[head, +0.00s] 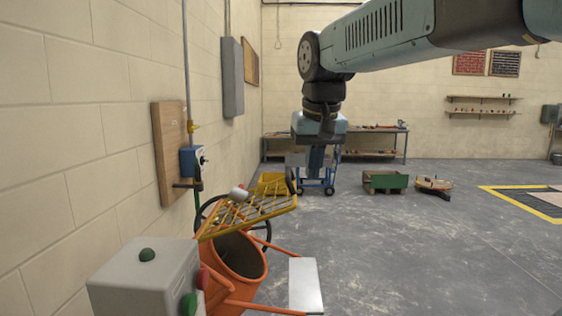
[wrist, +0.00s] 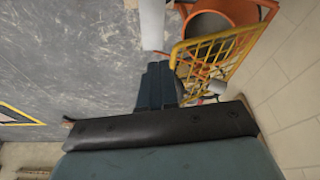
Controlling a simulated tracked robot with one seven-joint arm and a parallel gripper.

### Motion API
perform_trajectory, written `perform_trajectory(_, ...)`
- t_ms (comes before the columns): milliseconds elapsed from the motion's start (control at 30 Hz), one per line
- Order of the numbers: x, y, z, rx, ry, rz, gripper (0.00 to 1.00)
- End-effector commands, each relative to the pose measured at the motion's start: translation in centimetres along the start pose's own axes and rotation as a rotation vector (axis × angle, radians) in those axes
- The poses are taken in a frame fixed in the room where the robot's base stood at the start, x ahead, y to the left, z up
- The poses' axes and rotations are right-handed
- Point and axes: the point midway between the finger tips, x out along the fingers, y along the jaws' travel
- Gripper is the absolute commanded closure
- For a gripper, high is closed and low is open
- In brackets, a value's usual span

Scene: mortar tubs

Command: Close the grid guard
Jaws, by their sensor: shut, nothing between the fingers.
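The yellow grid guard (head: 262,209) is tilted up over the open mouth of the orange tub (head: 218,262), with a gap between its raised side and the rim. A pale grey cylinder (head: 238,194) sits at the grid. In the wrist view the guard (wrist: 213,42) is beside my fingers, with part of the orange tub (wrist: 242,10) behind it. My gripper (head: 315,168) points down, to the right of and above the guard in the head view. Its fingers (wrist: 160,66) are together and empty. I cannot tell whether they touch the guard.
A grey control box (head: 145,275) with green and red buttons stands in the left foreground, near the block wall. A pale flat plate (head: 305,285) is right of the tub. A blue trolley (head: 328,180) and a green crate (head: 385,181) stand farther back.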

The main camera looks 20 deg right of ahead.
Motion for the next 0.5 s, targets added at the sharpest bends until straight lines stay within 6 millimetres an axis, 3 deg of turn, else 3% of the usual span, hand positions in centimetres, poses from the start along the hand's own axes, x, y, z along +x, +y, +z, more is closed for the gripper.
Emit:
perform_trajectory(100, -1.6, -0.5, -4.0, 0.029, -0.057, 0.016, 1.00)
perform_trajectory(500, -5.0, -2.5, -15.4, 0.138, -0.233, 0.097, 1.00)
